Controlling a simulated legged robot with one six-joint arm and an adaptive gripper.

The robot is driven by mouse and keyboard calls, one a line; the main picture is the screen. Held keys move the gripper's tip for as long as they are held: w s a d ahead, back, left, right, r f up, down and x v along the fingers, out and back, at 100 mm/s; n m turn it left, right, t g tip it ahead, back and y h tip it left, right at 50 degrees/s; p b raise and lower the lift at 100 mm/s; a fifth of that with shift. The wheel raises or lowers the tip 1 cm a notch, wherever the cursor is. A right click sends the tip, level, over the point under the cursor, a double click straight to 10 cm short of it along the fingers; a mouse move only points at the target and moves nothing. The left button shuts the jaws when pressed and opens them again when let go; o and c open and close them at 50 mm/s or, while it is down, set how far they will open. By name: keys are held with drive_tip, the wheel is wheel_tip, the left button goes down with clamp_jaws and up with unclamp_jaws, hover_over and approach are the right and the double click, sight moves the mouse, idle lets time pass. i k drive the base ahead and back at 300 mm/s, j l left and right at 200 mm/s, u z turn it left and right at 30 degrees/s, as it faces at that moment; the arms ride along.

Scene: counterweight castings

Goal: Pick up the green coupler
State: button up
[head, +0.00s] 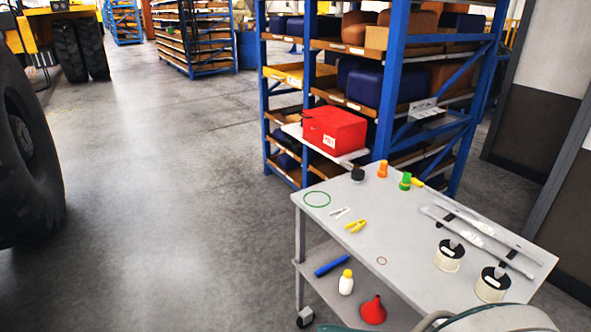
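The green coupler (405,181) is a small, short cylinder standing upright near the back edge of the grey cart top (335,215). A similar orange piece (382,169) stands just behind and left of it. A yellow piece (416,182) lies close on its right; I cannot tell whether they touch. A dark round piece (357,173) is farther left. My gripper's fingers are not in view, and nothing is seen touching the green coupler.
Long metal tools (470,238) and two cream cans (449,255) occupy the cart's right. A green ring (316,199) and yellow clip (356,226) lie left. A blue shelf rack (395,80) with a red box (334,130) stands behind. Floor at left is open; a big tyre (25,150) borders it.

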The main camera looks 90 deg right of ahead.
sight(406, 176)
drive_tip(key=k+z, duration=0.2)
drive_tip(key=z, duration=3.7)
drive_tip(key=i+j+z, duration=0.25)
drive_tip(key=i+j, duration=1)
